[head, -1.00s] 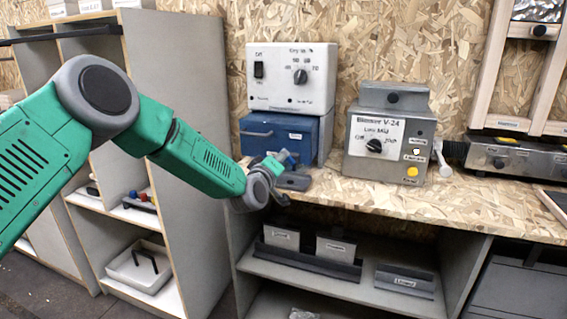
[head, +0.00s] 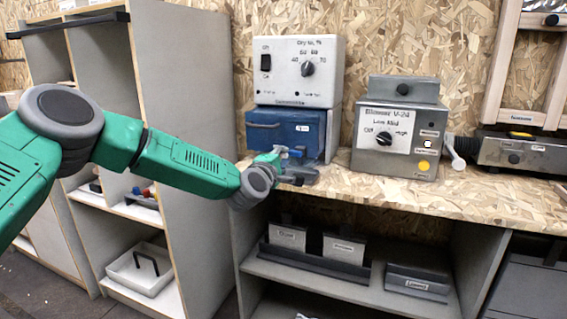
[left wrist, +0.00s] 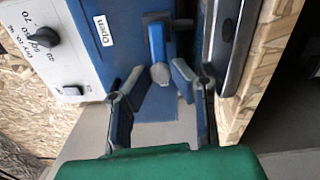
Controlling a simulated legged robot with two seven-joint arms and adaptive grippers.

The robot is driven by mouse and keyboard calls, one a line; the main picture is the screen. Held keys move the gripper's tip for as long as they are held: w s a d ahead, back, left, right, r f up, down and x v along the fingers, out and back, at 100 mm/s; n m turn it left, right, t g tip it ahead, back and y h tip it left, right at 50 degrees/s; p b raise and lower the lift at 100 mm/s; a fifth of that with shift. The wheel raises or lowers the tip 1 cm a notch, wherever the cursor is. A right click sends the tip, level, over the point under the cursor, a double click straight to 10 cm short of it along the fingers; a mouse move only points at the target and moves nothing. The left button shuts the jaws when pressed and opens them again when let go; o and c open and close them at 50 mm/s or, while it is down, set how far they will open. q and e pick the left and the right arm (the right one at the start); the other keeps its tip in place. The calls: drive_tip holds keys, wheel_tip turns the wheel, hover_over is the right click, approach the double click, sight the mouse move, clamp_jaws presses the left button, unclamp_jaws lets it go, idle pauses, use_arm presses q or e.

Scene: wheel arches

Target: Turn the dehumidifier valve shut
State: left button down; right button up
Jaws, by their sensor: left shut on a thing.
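The dehumidifier is a white box (head: 297,70) with a dial, set on a blue tank unit (head: 280,130) on the bench. In the left wrist view, a blue valve lever (left wrist: 158,45) with a rounded grey-blue end sticks out from the blue unit, beside an "Open" label (left wrist: 103,30). My left gripper (head: 284,168) is at the front of the blue unit, at the bench edge. In the head view the gripper partly hides the lever. My right gripper is out of view.
A grey blower box (head: 398,130) with a knob stands to the right on the wooden bench (head: 400,190). A grey cabinet side (head: 185,90) rises left of the bench.

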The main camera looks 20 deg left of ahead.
use_arm(q)
drive_tip(key=shift+f+n, duration=0.25)
drive_tip(key=shift+n, duration=0.15)
drive_tip(key=c, duration=1.4)
unclamp_jaws()
drive_tip(key=shift+a, duration=0.1)
drive_tip(key=shift+s+r, duration=0.1)
drive_tip(key=shift+s, duration=0.2)
drive_tip(key=s, duration=1.1)
drive_tip(key=shift+s+a, duration=0.2)
drive_tip(key=shift+a, duration=0.05)
